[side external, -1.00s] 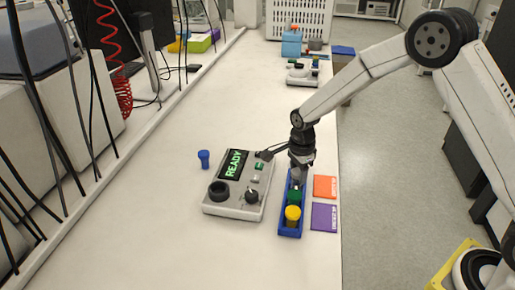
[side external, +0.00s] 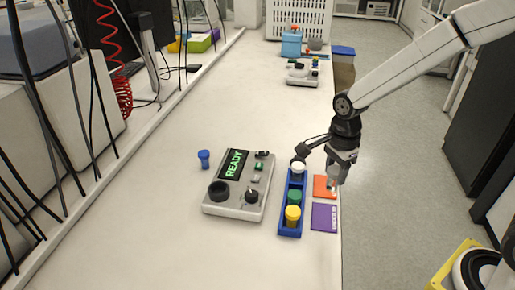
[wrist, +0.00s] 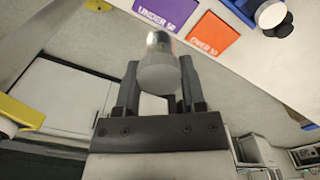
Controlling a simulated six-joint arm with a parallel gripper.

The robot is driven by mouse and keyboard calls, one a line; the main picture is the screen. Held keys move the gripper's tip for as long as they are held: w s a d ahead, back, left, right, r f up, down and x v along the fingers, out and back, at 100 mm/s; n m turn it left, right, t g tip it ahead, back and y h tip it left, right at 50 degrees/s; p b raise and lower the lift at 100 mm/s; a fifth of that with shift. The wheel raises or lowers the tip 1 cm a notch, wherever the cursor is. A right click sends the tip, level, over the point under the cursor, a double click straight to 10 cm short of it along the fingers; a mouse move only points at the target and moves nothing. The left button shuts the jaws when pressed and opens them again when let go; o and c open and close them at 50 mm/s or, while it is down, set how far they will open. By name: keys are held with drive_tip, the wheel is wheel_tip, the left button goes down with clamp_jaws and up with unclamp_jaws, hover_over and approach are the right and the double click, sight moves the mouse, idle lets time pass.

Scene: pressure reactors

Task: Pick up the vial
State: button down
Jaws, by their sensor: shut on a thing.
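My gripper (side external: 338,177) is shut on a pale, partly see-through vial (wrist: 160,68), held between its two fingers in the wrist view. In the side view the gripper hangs right of the blue rack (side external: 283,226), over the right edge of the orange card (side external: 321,184); the vial's lower part shows faintly below the fingers. The rack holds a white-capped vial (side external: 298,166) at its far end, a green-capped vial (side external: 295,196) and a yellow-capped vial (side external: 292,213). The white cap also shows in the wrist view (wrist: 279,18). A blue-capped vial (side external: 204,158) stands alone on the table at left.
A grey device (side external: 240,185) reading READY, with a dark round opening and a knob, stands left of the rack. A purple "UNDER 50" card (side external: 324,217) lies in front of the orange one, near the table's right edge. The table's front is clear.

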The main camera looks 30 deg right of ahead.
drive_tip(key=shift+s+r, duration=0.3)
drive_tip(key=shift+s, duration=0.35)
drive_tip(key=shift+s+r, duration=0.25)
drive_tip(key=shift+s, duration=0.35)
drive_tip(key=shift+w, duration=0.1)
drive_tip(key=w+a+f, duration=0.1)
drive_tip(key=w+a, duration=1.9)
drive_tip(key=w, duration=0.3)
drive_tip(key=shift+a, duration=0.4)
drive_tip(key=shift+f, duration=0.25)
drive_tip(key=shift+f, duration=1.75)
drive_tip(key=shift+s+f, duration=0.1)
drive_tip(key=shift+f, duration=0.4)
